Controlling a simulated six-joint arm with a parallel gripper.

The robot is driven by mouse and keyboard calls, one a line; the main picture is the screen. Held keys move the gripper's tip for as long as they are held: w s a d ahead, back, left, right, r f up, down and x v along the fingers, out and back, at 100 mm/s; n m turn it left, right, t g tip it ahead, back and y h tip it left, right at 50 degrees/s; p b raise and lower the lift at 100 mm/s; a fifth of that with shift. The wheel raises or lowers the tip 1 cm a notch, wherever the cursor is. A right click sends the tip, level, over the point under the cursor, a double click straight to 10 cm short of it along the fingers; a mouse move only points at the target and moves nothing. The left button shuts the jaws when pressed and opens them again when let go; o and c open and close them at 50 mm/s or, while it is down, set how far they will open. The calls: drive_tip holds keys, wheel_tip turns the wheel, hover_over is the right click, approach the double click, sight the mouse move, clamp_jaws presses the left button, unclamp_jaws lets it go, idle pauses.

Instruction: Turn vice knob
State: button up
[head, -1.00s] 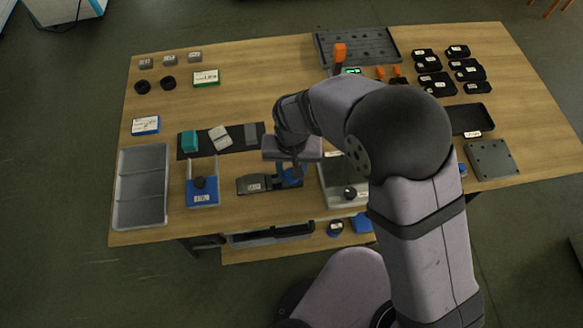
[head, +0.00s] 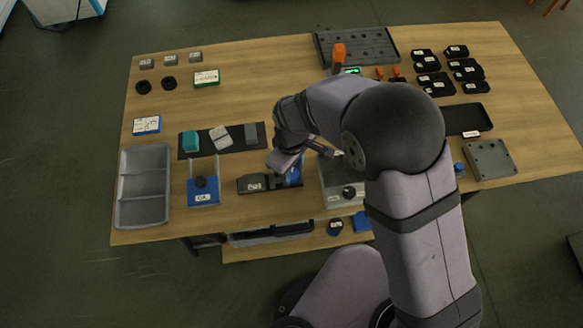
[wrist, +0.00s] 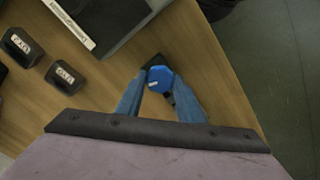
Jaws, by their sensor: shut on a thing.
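The vice (head: 256,184) is a dark grey block with a white label, near the front edge of the table in the head view. In the wrist view a blue faceted knob (wrist: 159,76) lies between the blue fingers of my gripper (wrist: 158,84). My gripper is shut on the knob, one finger on each side. In the head view my gripper (head: 292,176) is at the vice's right end, and my wrist hides part of that area.
A blue-based fixture (head: 203,197) stands left of the vice and a grey tray (head: 120,215) further left. A grey box (head: 334,200) with a dark knob stands close on the right. A dark mat (head: 185,153) with small items lies behind.

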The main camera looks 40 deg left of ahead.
sight(292, 173)
drive_tip(key=shift+n, duration=1.9)
drive_tip(key=o, duration=1.1)
drive_tip(key=shift+c, duration=0.2)
drive_tip(key=shift+r+b, duration=0.65)
drive_tip(key=shift+r, duration=3.05)
